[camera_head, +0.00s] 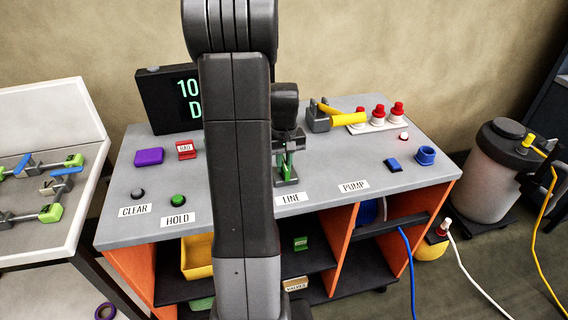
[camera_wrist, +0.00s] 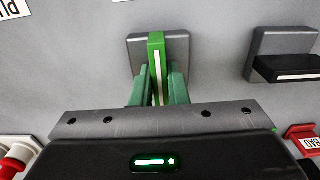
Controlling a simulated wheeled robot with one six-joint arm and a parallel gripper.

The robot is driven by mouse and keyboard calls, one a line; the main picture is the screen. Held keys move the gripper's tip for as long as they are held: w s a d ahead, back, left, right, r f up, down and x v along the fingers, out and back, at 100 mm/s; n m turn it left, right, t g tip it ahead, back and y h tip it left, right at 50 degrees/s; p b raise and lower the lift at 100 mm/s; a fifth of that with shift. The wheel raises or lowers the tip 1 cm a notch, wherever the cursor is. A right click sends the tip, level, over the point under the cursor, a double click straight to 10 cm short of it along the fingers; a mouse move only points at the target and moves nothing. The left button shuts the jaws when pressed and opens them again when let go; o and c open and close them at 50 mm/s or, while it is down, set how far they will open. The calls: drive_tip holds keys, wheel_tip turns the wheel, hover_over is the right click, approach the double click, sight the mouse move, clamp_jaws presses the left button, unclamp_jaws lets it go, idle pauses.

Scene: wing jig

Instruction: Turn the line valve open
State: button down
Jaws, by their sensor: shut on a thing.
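The line valve has a green handle with a pale stripe (camera_wrist: 156,50) and a grey base (camera_wrist: 137,48). In the head view the valve (camera_head: 287,180) stands on the grey bench top, just behind the LINE label (camera_head: 291,198), partly hidden by my arm. My gripper (camera_wrist: 158,85) is shut on the green handle, with one green finger on each side of it. In the head view my gripper (camera_head: 288,147) comes down onto the valve from above. The handle runs straight between the fingers in the wrist view.
A grey block with a black striped lever (camera_wrist: 285,68) stands beside the valve in the wrist view. The bench (camera_head: 240,215) also carries a yellow-handled clamp (camera_head: 318,118), red-topped white knobs (camera_head: 378,112), a red BAD tag (camera_head: 186,150) and a black display (camera_head: 165,100).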

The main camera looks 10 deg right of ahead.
sight(284, 163)
drive_tip(key=c, duration=1.4)
unclamp_jaws()
drive_tip(key=shift+c, duration=0.2)
wheel_tip(284, 163, up, 14)
drive_tip(key=shift+f, duration=0.1)
wheel_tip(284, 163, down, 14)
drive_tip(key=shift+r, duration=0.1)
